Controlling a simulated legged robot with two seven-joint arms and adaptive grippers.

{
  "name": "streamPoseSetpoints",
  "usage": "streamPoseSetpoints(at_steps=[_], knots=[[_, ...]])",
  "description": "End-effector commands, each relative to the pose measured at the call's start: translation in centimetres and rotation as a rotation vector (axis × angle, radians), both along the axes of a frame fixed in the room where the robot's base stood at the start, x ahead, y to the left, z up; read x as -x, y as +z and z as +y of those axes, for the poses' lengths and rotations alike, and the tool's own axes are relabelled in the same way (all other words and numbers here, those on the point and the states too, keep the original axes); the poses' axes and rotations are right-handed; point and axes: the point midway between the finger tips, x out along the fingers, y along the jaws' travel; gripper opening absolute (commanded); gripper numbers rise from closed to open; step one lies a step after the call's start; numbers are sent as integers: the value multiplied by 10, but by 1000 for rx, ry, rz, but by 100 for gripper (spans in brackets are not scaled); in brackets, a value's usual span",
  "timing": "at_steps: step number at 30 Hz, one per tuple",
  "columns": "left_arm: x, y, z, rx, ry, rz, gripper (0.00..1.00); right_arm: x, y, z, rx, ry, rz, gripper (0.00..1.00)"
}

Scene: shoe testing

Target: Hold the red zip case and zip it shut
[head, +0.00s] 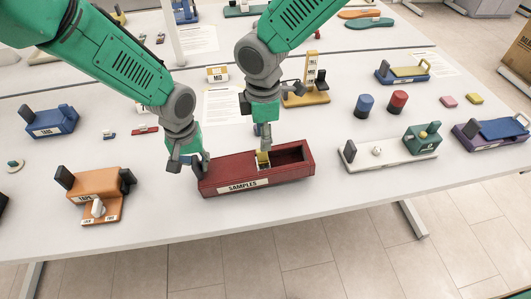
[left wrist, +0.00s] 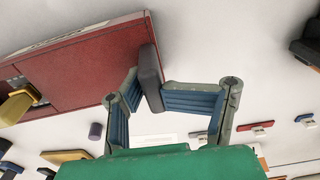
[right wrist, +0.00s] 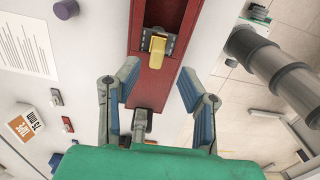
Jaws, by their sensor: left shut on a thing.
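The red zip case (head: 225,172), labelled SAMPLES, lies near the table's front edge. Its left part is covered and its right part shows an open dark interior. A yellow pull (head: 263,160) on a metal slider sits near its middle; it also shows in the right wrist view (right wrist: 157,50). My left gripper (head: 190,162) is at the case's left end. In the left wrist view its fingers close on the dark grey end tab (left wrist: 150,77). My right gripper (head: 263,135) is above the case, behind the pull. Its fingers are apart and empty in the right wrist view (right wrist: 155,92).
An orange TAPE stand (head: 95,185) stands left of the case. A white board with a green block (head: 420,139) is to the right. Blue (head: 364,104) and red (head: 397,101) cylinders and a yellow stand (head: 308,96) are behind. The table's front edge is close.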

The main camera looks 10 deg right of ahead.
Motion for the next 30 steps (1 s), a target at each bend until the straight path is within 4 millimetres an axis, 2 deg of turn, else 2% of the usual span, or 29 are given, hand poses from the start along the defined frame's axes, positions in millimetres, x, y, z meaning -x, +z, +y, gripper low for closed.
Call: streamPoseSetpoints(at_steps=[1,6,10,15,23,26,27,30], knots=[[9,-11,7,-16,-1,23,0,1,-14,0,1,0,4,34],[9,-11,7,-17,-1,24,0,1,-45,0,0,-1,3,34],[9,-11,7,-17,-1,24,0,0,-61,-1,-1,-2,2,34],[9,-11,7,-17,-1,23,0,0,-70,-1,-1,-2,1,34],[9,-11,7,-17,-1,23,0,0,-71,-1,-1,-3,0,34],[9,-11,7,-17,-1,23,0,0,-71,-1,-1,-3,0,3],[9,-11,7,-17,0,23,0,0,-71,-1,-1,-3,1,0],[9,-11,7,-17,1,23,0,1,-71,-1,-1,-3,2,0]])
